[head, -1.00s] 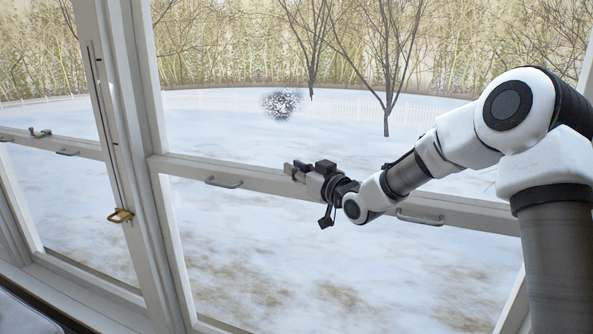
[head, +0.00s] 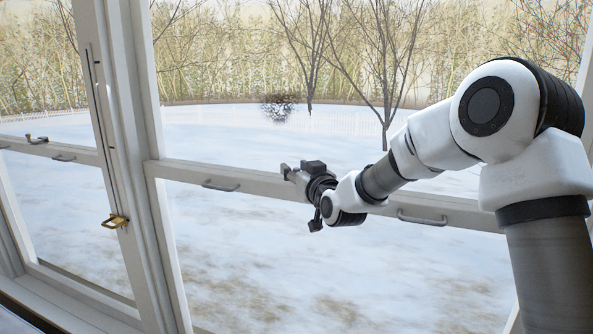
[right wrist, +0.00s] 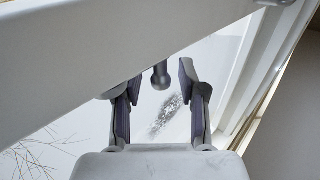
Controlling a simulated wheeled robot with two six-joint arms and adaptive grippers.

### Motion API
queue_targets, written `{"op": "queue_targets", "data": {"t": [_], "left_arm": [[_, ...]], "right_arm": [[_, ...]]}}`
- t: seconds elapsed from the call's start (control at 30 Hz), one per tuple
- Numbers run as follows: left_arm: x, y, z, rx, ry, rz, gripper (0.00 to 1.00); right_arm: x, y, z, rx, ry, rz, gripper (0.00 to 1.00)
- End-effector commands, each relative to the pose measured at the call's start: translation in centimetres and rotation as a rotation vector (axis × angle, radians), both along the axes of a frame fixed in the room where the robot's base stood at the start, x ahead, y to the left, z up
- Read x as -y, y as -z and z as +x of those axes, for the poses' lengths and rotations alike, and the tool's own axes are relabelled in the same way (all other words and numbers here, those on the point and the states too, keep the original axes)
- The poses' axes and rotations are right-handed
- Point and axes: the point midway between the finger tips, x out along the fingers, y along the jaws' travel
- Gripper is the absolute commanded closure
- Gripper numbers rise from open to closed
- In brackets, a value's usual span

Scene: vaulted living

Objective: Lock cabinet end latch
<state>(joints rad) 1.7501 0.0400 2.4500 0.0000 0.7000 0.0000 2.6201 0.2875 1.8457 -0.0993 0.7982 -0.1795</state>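My right gripper (head: 286,170) is at the middle rail of the right-hand window. In the head view the gripper and arm hide this latch. A similar small latch (head: 37,139) sits on the middle rail of the left window. No cabinet is visible. My left gripper is out of view.
The white middle rail (head: 260,186) runs close by my right gripper and crosses the wrist view (right wrist: 100,60). Handles (head: 220,187) (head: 421,219) project from it on both sides.

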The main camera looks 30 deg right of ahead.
Motion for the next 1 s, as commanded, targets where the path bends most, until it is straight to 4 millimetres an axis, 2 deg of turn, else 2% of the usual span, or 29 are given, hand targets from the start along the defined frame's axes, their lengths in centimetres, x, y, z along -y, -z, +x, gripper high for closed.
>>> {"op": "queue_targets", "data": {"t": [0.13,0.23,0.5,0.63,0.77,1.0], "left_arm": [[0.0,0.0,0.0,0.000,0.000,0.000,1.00],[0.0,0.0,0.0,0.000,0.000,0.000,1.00],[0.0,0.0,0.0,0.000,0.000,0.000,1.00],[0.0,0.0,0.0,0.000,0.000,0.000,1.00],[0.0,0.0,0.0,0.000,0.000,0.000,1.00],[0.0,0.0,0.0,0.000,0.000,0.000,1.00]], "right_arm": [[0.0,0.0,-0.3,0.000,0.000,0.001,0.59],[-0.1,-0.1,-1.5,0.000,0.000,0.001,0.59],[-0.5,0.0,-8.2,0.000,0.000,0.004,0.59],[-0.7,0.0,-10.8,0.000,0.000,0.003,0.59],[-0.8,0.0,-11.9,0.000,0.000,0.001,0.59],[-0.8,0.0,-12.0,0.000,0.000,0.000,0.59]]}}
